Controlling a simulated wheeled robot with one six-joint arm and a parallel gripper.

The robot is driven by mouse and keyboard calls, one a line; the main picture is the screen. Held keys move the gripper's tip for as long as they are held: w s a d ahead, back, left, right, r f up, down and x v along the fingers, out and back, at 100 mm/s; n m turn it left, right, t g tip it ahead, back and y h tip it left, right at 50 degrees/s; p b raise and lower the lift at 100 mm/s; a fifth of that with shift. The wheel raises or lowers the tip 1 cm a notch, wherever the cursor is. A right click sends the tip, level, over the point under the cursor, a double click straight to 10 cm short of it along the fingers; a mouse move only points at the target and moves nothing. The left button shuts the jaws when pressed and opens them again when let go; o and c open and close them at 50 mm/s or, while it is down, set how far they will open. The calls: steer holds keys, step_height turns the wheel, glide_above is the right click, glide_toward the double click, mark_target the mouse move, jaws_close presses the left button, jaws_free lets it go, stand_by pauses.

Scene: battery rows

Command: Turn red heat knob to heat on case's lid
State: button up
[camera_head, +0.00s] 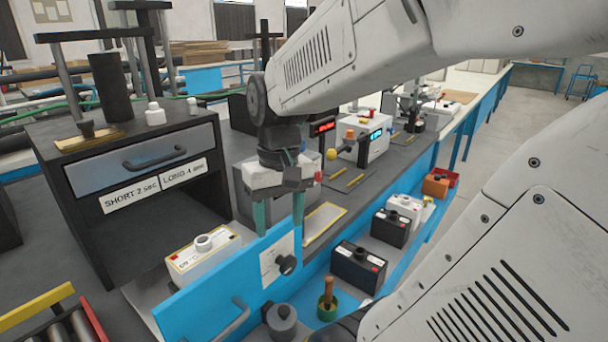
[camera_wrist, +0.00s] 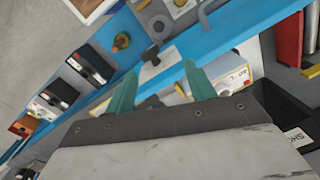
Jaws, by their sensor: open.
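My gripper (camera_head: 279,221) hangs open and empty, fingers down, above the blue bench front. A dark knob (camera_head: 286,264) on a white plate (camera_head: 270,262) sits on that front, just below the fingers. In the wrist view the knob (camera_wrist: 150,56) shows just beyond the gripper (camera_wrist: 160,88), and no contact is clear. A grey case (camera_head: 243,190) stands behind the fingers, partly hidden by the gripper. A small red part (camera_head: 318,176) shows at its right side; I cannot tell whether it is the heat knob.
A white battery (camera_head: 203,252) lies left of the fingers. Black batteries (camera_head: 358,268) line the lower shelf at right. A wooden-handled tool (camera_head: 327,292) stands in a green pot. A dark cabinet (camera_head: 140,165) with labels SHORT and LONG blocks the left.

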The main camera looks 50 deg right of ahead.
steer(key=w+d+f+m+t+y, duration=0.15)
steer(key=w+d, duration=0.45)
steer(key=d, duration=0.7)
steer(key=n+t+h, duration=0.2)
steer(key=n+t, duration=0.1)
steer(key=n, duration=0.3)
glide_toward(321, 173)
step_height(321, 173, down, 2)
steer(key=x, duration=0.7)
steer(key=shift+w+a+f, duration=0.15)
steer(key=shift+w+f, duration=0.05)
steer(key=shift+w, duration=0.35)
steer(key=c, duration=0.9)
